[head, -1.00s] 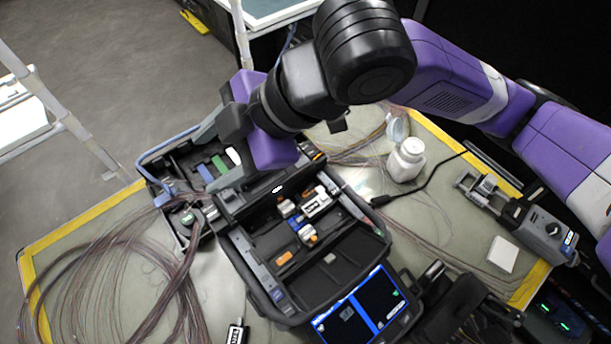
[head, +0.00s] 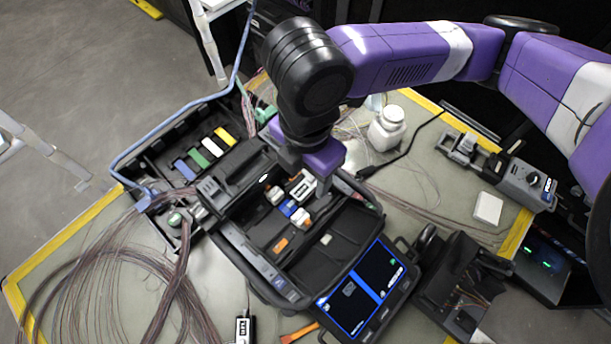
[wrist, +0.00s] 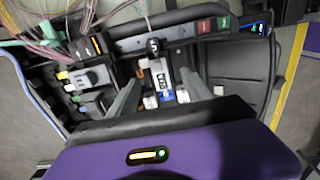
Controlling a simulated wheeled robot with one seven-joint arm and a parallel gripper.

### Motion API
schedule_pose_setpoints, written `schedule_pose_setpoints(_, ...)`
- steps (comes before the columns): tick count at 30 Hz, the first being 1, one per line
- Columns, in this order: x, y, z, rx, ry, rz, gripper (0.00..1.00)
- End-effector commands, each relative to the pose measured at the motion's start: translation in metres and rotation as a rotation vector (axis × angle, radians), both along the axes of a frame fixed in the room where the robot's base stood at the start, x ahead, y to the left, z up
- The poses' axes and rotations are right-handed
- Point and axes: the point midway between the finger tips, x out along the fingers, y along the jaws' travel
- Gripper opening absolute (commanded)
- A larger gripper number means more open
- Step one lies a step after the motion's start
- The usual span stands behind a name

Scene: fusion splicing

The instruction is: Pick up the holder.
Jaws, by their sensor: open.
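My gripper (wrist: 160,78) is open, its two grey fingers spread and pointing down into the splicer. Between and just beyond the fingertips, in the wrist view, is a small white and blue part (wrist: 164,86); nothing is visibly gripped. In the head view, a white part (head: 302,188), a blue part (head: 289,208) and a white block with orange (head: 300,217) sit close together in the open splicer (head: 335,262), beside my gripper. I cannot tell for sure which of these is the holder. My purple gripper body hides some of the area behind them.
The open case has blue, green, white and yellow pieces (head: 212,147) in its left tray. Coiled fibres (head: 110,275) lie at left. A white bottle (head: 387,128), a grey device (head: 524,183) and a white block (head: 487,208) stand at right. The splicer's screen (head: 362,290) is lit.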

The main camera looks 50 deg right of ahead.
Motion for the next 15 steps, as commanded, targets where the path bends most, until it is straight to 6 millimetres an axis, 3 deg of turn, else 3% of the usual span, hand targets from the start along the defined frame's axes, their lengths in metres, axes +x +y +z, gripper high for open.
schedule_pose_setpoints(6, -0.001, 0.000, -0.027, 0.000, 0.001, -0.002, 0.58)
schedule_pose_setpoints(15, -0.001, 0.000, -0.031, 0.000, -0.001, 0.001, 0.58)
